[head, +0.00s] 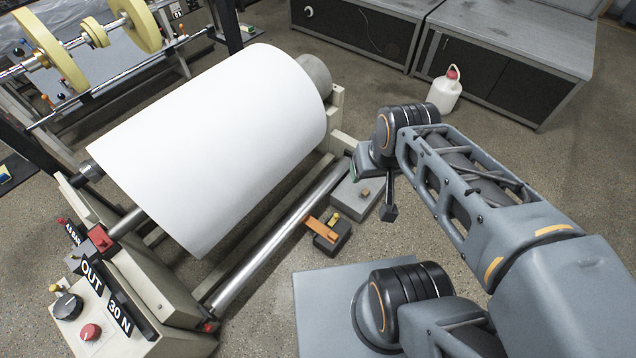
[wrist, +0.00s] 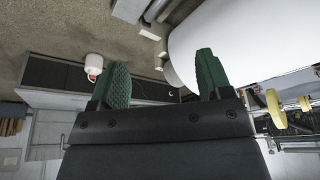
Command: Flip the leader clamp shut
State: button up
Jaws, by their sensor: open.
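What looks like the leader clamp (head: 333,240) is a small dark block with an orange lever (head: 320,230) and a yellow piece on top. It sits beside the long metal bar in front of the white paper roll (head: 225,140) in the head view. The lever sticks out to the left; I cannot tell its exact angle. My gripper (wrist: 164,80) is open and empty in the wrist view, its green fingers wide apart. In the head view the end of my arm is up and right of the clamp, apart from it. The clamp does not show in the wrist view.
The metal bar (head: 275,240) runs along the roll's near side. A control panel (head: 95,310) is at lower left. A white jug (head: 444,92) and grey cabinets (head: 500,65) stand behind.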

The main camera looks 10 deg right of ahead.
aim_at(335, 217)
jog(key=u, duration=0.1)
jog(key=k, duration=1.7)
jog(key=z, duration=0.1)
jog(key=i, duration=0.35)
